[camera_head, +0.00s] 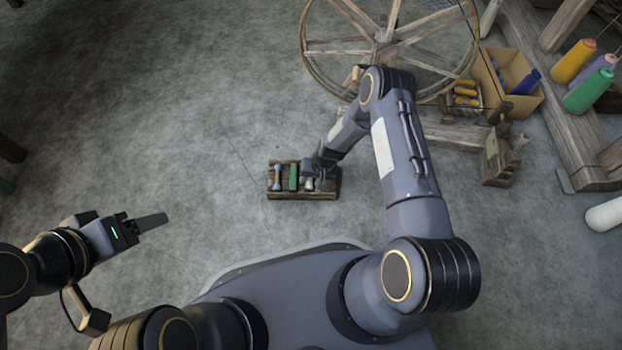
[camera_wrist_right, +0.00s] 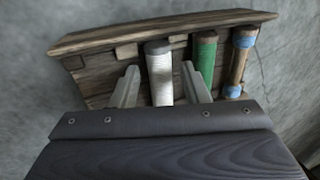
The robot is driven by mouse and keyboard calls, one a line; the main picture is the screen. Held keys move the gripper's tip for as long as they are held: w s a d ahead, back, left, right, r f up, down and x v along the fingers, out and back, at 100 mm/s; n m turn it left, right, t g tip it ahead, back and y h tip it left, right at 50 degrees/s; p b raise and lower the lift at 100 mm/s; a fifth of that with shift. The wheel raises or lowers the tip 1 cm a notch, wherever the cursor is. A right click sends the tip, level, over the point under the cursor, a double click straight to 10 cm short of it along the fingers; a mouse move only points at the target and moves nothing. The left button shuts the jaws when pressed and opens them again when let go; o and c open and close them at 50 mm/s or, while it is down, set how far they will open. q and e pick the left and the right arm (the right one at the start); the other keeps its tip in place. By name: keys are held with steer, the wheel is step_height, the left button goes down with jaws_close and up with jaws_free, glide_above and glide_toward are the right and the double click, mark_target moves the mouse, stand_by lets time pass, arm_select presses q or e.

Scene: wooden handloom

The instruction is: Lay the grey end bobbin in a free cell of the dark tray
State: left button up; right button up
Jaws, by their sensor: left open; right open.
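The dark wooden tray (camera_head: 303,196) lies on the floor at the middle of the head view; its rim (camera_wrist_right: 110,38) also shows in the right wrist view. The pale grey bobbin (camera_wrist_right: 160,72) lies in a tray cell, beside a green bobbin (camera_wrist_right: 205,60). My right gripper (camera_wrist_right: 161,88) is open, with one finger on each side of the grey bobbin. In the head view this gripper (camera_head: 314,178) is over the tray's right part and hides some of it. My left gripper (camera_head: 158,221) is open and empty, away from the tray at the left.
A blue-ended wooden bobbin (camera_wrist_right: 240,62) lies in the cell beyond the green one. A large spoked wheel (camera_head: 385,50), a cardboard box (camera_head: 512,85) and wooden loom beams (camera_head: 560,110) stand at the upper right. The floor left of the tray is clear.

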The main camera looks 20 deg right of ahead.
steer(key=p+v, duration=0.3)
steer(key=v, duration=0.4)
steer(key=shift+r+p, duration=0.35)
steer(key=shift+r, duration=0.05)
steer(key=shift+d, duration=0.15)
